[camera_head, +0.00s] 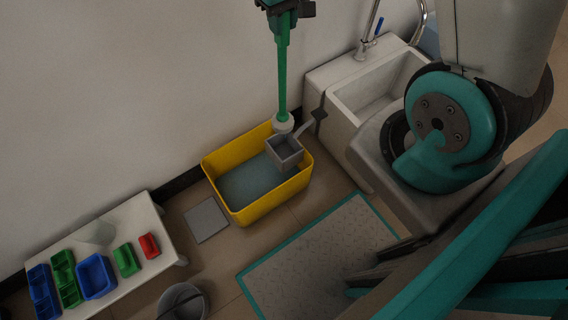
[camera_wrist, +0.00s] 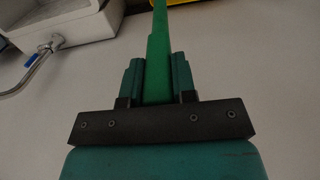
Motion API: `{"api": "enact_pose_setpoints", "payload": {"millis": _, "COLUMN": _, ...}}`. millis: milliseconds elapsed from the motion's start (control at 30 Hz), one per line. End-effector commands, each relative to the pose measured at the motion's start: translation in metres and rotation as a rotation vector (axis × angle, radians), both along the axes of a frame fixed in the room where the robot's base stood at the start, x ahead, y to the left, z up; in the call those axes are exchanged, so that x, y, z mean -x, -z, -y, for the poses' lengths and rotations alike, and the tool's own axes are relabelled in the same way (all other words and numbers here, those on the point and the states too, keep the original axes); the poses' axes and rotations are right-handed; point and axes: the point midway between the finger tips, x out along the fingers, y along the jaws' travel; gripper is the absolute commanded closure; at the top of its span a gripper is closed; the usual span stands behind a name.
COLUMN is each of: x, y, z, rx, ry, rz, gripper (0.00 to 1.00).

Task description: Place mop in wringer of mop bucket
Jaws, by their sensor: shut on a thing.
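The mop has a green handle (camera_head: 282,75) and a small white head (camera_head: 283,124). My gripper (camera_head: 284,14), at the top edge of the head view, is shut on the upper handle, and the mop hangs down from it nearly upright. In the wrist view the two fingers of my gripper (camera_wrist: 158,78) stand on either side of the green handle (camera_wrist: 157,50). The yellow mop bucket (camera_head: 242,212) stands on the floor with bluish water in it. Its grey wringer (camera_head: 285,152) is at the right. The mop head appears just behind the wringer near the bucket's back rim; its height is unclear.
A grey lever with a dark tip (camera_head: 319,114) sticks out beside the wringer. A white sink (camera_head: 345,120) stands to the right. A low white table (camera_head: 130,217) with coloured bins is at left. A grey pail (camera_head: 182,301) and a teal-edged floor plate (camera_head: 320,250) lie in front.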

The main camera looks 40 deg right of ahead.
Motion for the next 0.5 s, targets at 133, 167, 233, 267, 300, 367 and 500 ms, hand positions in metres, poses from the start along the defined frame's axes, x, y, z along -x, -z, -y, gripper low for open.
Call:
{"api": "enact_pose_setpoints", "payload": {"millis": 133, "x": 0.0, "y": 0.013, "z": 0.002, "rx": 0.0, "ry": 0.001, "rz": 0.005, "gripper": 1.0}}
{"api": "enact_pose_setpoints", "payload": {"millis": 167, "x": 0.0, "y": 0.013, "z": 0.003, "rx": 0.0, "ry": 0.001, "rz": 0.005, "gripper": 1.0}}
{"api": "enact_pose_setpoints", "payload": {"millis": 233, "x": 0.0, "y": 0.013, "z": 0.003, "rx": 0.0, "ry": 0.001, "rz": 0.003, "gripper": 1.0}}
{"api": "enact_pose_setpoints", "payload": {"millis": 267, "x": 0.001, "y": 0.013, "z": 0.004, "rx": 0.0, "ry": 0.001, "rz": 0.003, "gripper": 1.0}}
{"api": "enact_pose_setpoints", "payload": {"millis": 300, "x": 0.001, "y": 0.015, "z": 0.004, "rx": 0.0, "ry": 0.001, "rz": 0.002, "gripper": 1.0}}
{"api": "enact_pose_setpoints", "payload": {"millis": 367, "x": 0.001, "y": 0.022, "z": 0.004, "rx": 0.0, "ry": 0.001, "rz": -0.001, "gripper": 1.0}}
{"api": "enact_pose_setpoints", "payload": {"millis": 500, "x": 0.002, "y": 0.055, "z": 0.004, "rx": 0.0, "ry": 0.001, "rz": -0.005, "gripper": 1.0}}
